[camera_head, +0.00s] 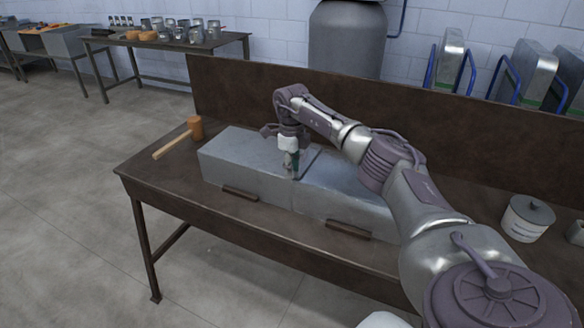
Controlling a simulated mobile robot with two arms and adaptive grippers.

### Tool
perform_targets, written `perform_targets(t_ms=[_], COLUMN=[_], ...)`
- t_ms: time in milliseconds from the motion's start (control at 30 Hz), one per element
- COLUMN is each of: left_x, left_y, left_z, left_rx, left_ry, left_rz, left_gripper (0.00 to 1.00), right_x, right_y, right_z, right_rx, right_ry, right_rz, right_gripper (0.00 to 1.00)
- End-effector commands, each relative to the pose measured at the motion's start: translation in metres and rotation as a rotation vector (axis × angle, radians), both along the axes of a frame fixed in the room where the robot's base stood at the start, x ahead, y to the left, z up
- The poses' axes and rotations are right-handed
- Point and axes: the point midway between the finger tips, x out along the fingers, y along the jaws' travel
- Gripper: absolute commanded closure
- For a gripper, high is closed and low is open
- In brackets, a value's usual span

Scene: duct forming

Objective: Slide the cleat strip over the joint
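Two grey sheet-metal duct sections, the left one (245,165) and the right one (345,187), lie end to end on the brown workbench (155,180). Their joint runs across the top near the middle. A thin, darker strip (308,161) lies along this joint; it may be the cleat strip, but it is too small to be sure. My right gripper (291,173) points down at the joint, close to the strip's near end. Its fingers are small and partly merge with the metal, so I cannot tell whether they hold anything. My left gripper is out of view.
A wooden mallet (180,139) lies left of the ducts. Dark stops (240,193) sit along their near side. A brown back panel (235,95) rises behind. The bench's left front is clear.

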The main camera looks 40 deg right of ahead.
Motion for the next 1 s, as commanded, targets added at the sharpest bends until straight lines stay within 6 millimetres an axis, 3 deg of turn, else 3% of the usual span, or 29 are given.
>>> perform_targets(t_ms=[367,800,1000], left_x=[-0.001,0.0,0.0], left_y=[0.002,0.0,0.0], left_z=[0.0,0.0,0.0], left_rx=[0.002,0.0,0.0], left_ry=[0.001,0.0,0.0], left_rz=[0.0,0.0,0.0], left_gripper=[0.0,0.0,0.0], right_x=[0.0,0.0,0.0], right_y=[0.0,0.001,0.002], right_z=[0.005,0.089,0.114], right_rx=[0.0,0.0,0.0], right_ry=[-0.001,-0.003,0.0], right_rz=[0.0,-0.001,0.0], right_gripper=[0.65,0.65,0.65])
